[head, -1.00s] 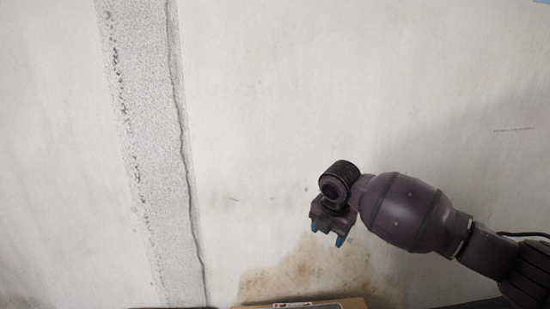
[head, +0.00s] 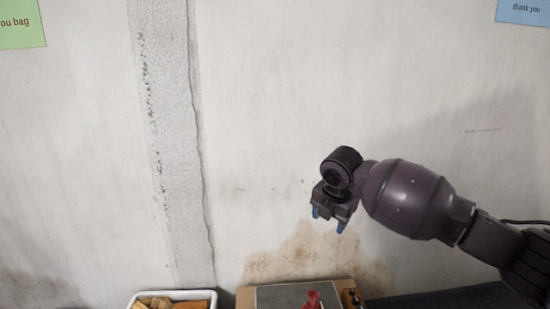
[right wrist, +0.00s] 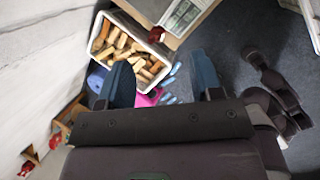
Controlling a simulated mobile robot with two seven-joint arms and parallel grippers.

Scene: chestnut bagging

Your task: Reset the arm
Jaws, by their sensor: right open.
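My right gripper (head: 329,219) is raised in front of the stained white wall in the head view, its blue fingertips pointing down. In the right wrist view the two blue fingers of the right gripper (right wrist: 165,85) are spread apart with nothing between them. My left gripper is not in the head view.
At the head view's bottom edge are a white bin (head: 134,299) of brown pieces and a box with a grey top (head: 280,296) bearing a red object (head: 313,299). The bin (right wrist: 118,20) also shows in the wrist view.

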